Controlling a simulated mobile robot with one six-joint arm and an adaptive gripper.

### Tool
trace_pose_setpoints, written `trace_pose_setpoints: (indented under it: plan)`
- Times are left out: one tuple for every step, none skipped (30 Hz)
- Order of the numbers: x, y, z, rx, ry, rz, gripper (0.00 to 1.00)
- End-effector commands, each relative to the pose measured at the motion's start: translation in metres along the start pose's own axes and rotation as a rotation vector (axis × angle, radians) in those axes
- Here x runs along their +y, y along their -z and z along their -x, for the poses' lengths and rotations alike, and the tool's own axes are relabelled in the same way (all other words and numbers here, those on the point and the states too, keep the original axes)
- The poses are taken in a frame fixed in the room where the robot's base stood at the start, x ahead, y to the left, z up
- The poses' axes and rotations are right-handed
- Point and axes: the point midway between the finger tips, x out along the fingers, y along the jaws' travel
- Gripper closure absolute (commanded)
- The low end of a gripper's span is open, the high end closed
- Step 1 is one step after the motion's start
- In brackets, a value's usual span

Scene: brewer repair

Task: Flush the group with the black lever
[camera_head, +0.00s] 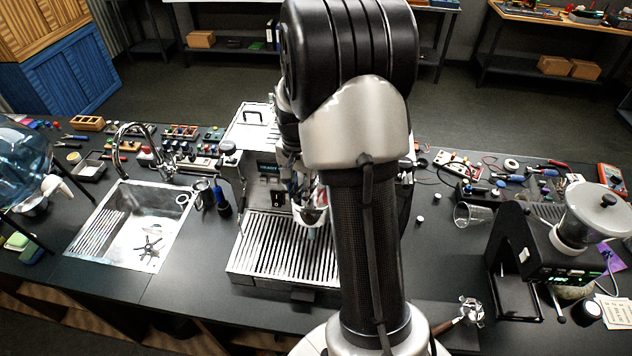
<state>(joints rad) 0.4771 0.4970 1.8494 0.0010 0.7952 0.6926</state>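The espresso machine (262,180) stands on the dark bench at the centre, with a ribbed drip tray (270,250) in front. My arm crosses in front of it and hides its right part and much of the group area. I cannot make out the black lever with certainty. A small black switch (277,198) shows on the machine's front. My gripper is largely hidden behind my arm, near the group area; its fingers cannot be made out. A portafilter (470,312) lies on the bench at the right front, apart from the machine.
A sink (140,235) with a tap lies left of the machine, and a water bottle (22,165) stands far left. A grinder (580,225) and a tipped clear glass (470,214) are at the right. Tools line the back; the bench before the sink is clear.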

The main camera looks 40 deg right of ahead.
Motion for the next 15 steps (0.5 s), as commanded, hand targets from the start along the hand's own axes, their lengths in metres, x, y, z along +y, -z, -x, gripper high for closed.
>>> trace_pose_setpoints:
  plan:
    - [0.003, 0.0, 0.0, 0.001, 0.001, 0.029, 0.75]
    - [0.005, 0.001, 0.0, 0.001, 0.001, 0.052, 0.75]
    - [0.007, 0.001, 0.0, 0.002, 0.001, 0.082, 0.75]
    - [0.009, 0.0, 0.0, 0.001, 0.0, 0.102, 0.75]
    - [0.01, 0.0, 0.0, 0.001, 0.0, 0.117, 0.75]
    - [0.011, 0.0, 0.0, 0.001, 0.0, 0.137, 0.75]
    - [0.013, 0.001, 0.0, 0.001, 0.0, 0.156, 0.75]
    - [0.015, 0.001, 0.0, 0.001, 0.0, 0.176, 0.75]
    - [0.017, 0.002, 0.0, 0.001, 0.0, 0.205, 0.75]
    - [0.019, 0.002, 0.0, 0.001, 0.0, 0.226, 0.75]
    - [0.02, 0.002, 0.0, 0.001, 0.0, 0.243, 0.75]
    - [0.021, 0.002, 0.0, 0.001, 0.0, 0.264, 0.75]
    - [0.023, 0.003, 0.0, 0.001, 0.0, 0.28, 0.75]
    - [0.024, 0.003, 0.0, 0.001, 0.0, 0.301, 0.75]
    - [0.027, 0.004, 0.0, 0.001, 0.0, 0.33, 0.75]
